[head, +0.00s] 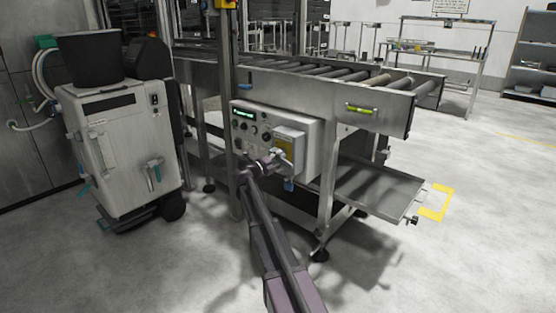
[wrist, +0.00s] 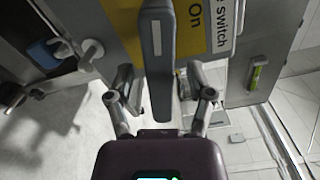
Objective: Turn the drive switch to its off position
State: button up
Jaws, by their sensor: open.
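The drive switch is on a grey control box (head: 310,150) under the conveyor, with a yellow plate (head: 288,136) behind its handle. In the wrist view the grey switch handle (wrist: 157,50), with a pale stripe, runs down the middle of the picture. The word "On" shows on the yellow plate just right of the handle, with "switch" beyond it. No "Off" label is visible. My gripper (wrist: 160,88) is open, one finger on each side of the handle with gaps. In the head view my gripper (head: 268,163) is at the box's lower front and partly covers it.
The roller conveyor (head: 300,80) runs above the box, with a low metal tray (head: 380,190) at right. A white wheeled machine (head: 125,150) stands at left. A blue part (head: 289,185) hangs below the box. The floor at front right is clear.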

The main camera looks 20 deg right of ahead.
jog(key=v, duration=1.1)
jog(key=shift+a, duration=0.2)
jog(key=shift+s, duration=0.15)
grip_shut()
jog(key=f+m+y, duration=0.1)
jog(key=m, duration=0.4)
jog(key=s+d+f+m+y+p, duration=0.1)
jog(key=m, duration=0.5)
jog(key=s+f+m+y+p, duration=0.1)
jog(key=m+y, duration=0.1)
jog(key=m, duration=0.4)
jog(key=shift+d+f, duration=0.3)
